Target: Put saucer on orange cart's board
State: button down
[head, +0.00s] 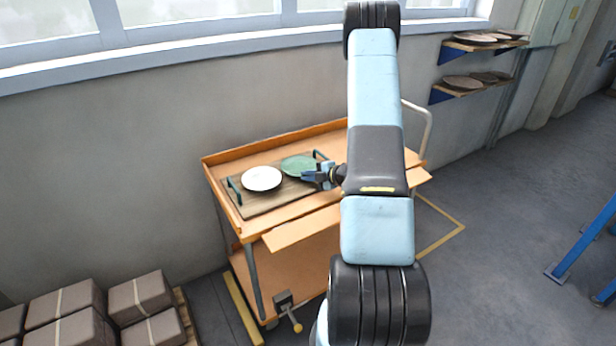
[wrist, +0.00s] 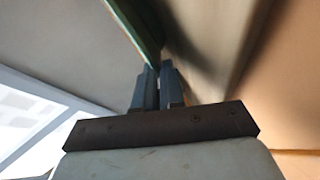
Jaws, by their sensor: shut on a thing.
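The orange cart (head: 222,172) stands against the wall, with a wooden board (head: 258,207) with dark green handles on its top. My gripper (head: 318,177) is over the right part of the board, shut on the rim of a green saucer (head: 299,164). In the wrist view the fingers (wrist: 153,82) close at the green rim (wrist: 133,22), and the rest of the saucer is cut off or hard to make out. The saucer is over the board's back right part; I cannot tell if it touches it. A white dish (head: 262,178) lies on the board to its left.
Wall shelves (head: 462,90) with several dishes are at the back right. Stacked brown boxes (head: 64,303) stand at the lower left. A blue frame (head: 583,240) is at the right edge. The floor between cart and frame is clear.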

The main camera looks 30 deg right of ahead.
jog(key=c, duration=1.2)
grip_release()
jog(key=shift+c, duration=0.2)
